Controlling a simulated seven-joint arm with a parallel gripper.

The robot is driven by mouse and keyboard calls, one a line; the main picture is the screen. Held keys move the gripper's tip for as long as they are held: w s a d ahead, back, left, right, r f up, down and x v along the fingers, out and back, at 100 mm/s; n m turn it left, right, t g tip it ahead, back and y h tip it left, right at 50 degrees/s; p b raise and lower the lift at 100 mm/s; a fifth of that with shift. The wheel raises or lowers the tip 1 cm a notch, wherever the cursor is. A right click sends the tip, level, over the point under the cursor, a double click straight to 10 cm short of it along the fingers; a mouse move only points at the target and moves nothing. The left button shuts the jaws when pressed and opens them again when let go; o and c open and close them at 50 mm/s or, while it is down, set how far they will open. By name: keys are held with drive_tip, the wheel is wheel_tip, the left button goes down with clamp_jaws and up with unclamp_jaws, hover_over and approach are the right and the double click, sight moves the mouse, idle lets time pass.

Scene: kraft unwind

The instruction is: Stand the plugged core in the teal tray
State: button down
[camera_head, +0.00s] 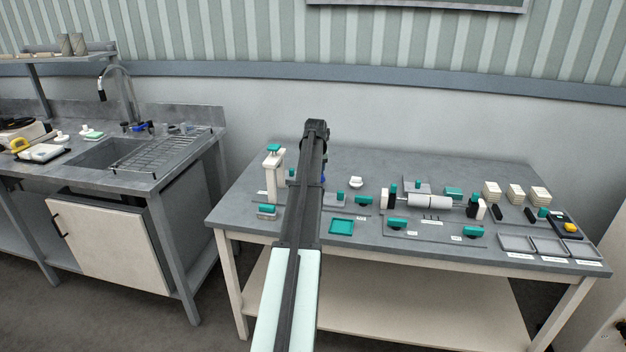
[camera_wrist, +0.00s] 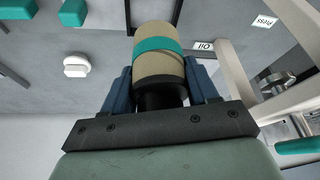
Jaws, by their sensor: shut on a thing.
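My gripper (camera_wrist: 158,84) is shut on a tan cylindrical core (camera_wrist: 160,65) with a teal band, its blue fingers on either side. The core's lower end between the fingers is black. In the head view my arm hides the core and most of the gripper; only a bit of blue (camera_head: 323,179) shows beside the arm. The teal tray (camera_head: 342,227) is a small square near the table's front edge, just right of my arm. Its bare floor shows in the head view. I cannot tell whether the core touches anything below.
A cream press-like stand (camera_head: 273,172) with a teal top is left of my arm. A white knob-like piece (camera_head: 356,182) stands behind the tray. A roller fixture (camera_head: 430,200) with teal parts is to the right. Grey trays (camera_head: 517,243) line the front right.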

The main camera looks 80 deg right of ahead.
drive_tip(key=r, duration=0.3)
drive_tip(key=shift+s+r, duration=0.1)
drive_tip(key=shift+s, duration=0.15)
drive_tip(key=shift+s+r, duration=0.1)
drive_tip(key=shift+s, duration=0.25)
drive_tip(key=s+a+f+m+g, duration=0.1)
drive_tip(key=s+a+f+m, duration=0.1)
drive_tip(key=s+a, duration=0.4)
drive_tip(key=s+a+f+m+g, duration=0.1)
drive_tip(key=s+a+m, duration=0.2)
drive_tip(key=s+a, duration=0.3)
drive_tip(key=shift+a+f+m, duration=0.35)
drive_tip(key=shift+a+m, duration=0.05)
drive_tip(key=shift+a, duration=0.75)
drive_tip(key=shift+s+f, duration=0.1)
drive_tip(key=shift+f, duration=2.4)
drive_tip(key=shift+f, duration=1.5)
